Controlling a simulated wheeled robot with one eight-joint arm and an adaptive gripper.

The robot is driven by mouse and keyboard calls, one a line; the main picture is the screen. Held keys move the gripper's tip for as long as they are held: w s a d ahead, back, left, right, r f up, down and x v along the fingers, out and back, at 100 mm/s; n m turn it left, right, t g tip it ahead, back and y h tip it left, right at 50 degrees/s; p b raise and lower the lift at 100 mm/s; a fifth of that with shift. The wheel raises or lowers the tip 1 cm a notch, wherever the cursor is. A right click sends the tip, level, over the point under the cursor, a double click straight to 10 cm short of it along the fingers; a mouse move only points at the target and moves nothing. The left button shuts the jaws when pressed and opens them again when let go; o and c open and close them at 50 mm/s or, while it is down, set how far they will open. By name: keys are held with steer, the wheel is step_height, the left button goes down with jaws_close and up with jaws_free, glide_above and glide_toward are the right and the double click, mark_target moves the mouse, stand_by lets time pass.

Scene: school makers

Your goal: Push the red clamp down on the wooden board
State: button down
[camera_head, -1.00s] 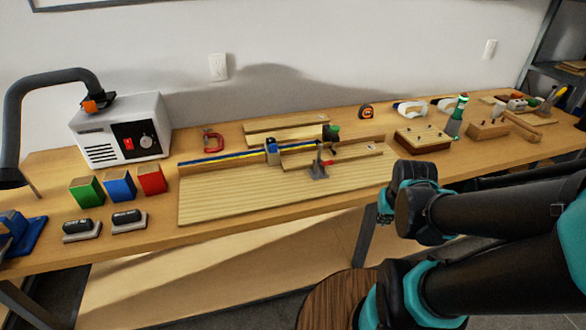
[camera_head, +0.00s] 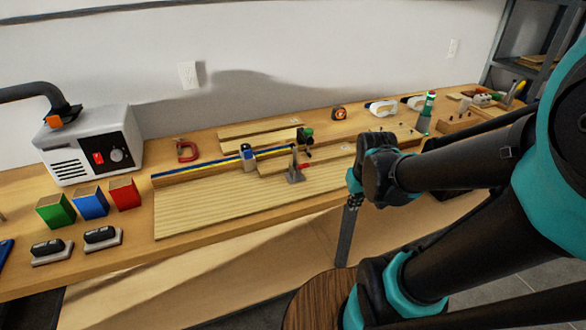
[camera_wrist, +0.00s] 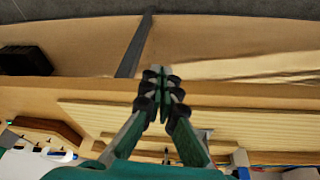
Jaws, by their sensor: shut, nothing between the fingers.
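A grey toggle clamp (camera_head: 294,176) with a red-tipped handle (camera_head: 303,165) stands on the ribbed wooden board (camera_head: 215,206) near its right part. Its lever looks raised. The board also shows in the wrist view (camera_wrist: 105,118); the clamp is hard to make out there, partly behind my fingers.
A separate red C-clamp (camera_head: 186,151) lies behind the board. Green, blue and red boxes (camera_head: 90,205) and a white machine (camera_head: 90,147) stand left. A blue stop (camera_head: 248,157) sits on the fence. A bottle (camera_head: 426,112) and wooden blocks stand right. The board's front is clear.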

steer(key=w+a+r+n+g, duration=0.2)
steer(key=w+a+r+n, duration=0.2)
steer(key=w+a+r, duration=0.35)
steer(key=n+g+h, duration=0.1)
steer(key=n+g, duration=0.1)
steer(key=n, duration=0.3)
glide_toward(302, 167)
steer(key=shift+w, duration=0.95)
steer(key=shift+d, duration=0.1)
steer(key=shift+s+d+f, duration=0.1)
steer(key=shift+s+f, duration=0.05)
steer(key=shift+f, duration=1.6)
steer(key=shift+s+d+f, duration=0.1)
steer(key=shift+d+f, duration=0.05)
steer(key=shift+f, duration=1.6)
steer(key=shift+f, duration=2.2)
steer(key=shift+w+a+r, duration=0.25)
steer(key=shift+w+a, duration=0.2)
steer(key=shift+a, duration=0.15)
steer(key=shift+w+a+r, duration=0.25)
steer(key=shift+w+a, duration=0.2)
steer(key=shift+a, duration=0.15)
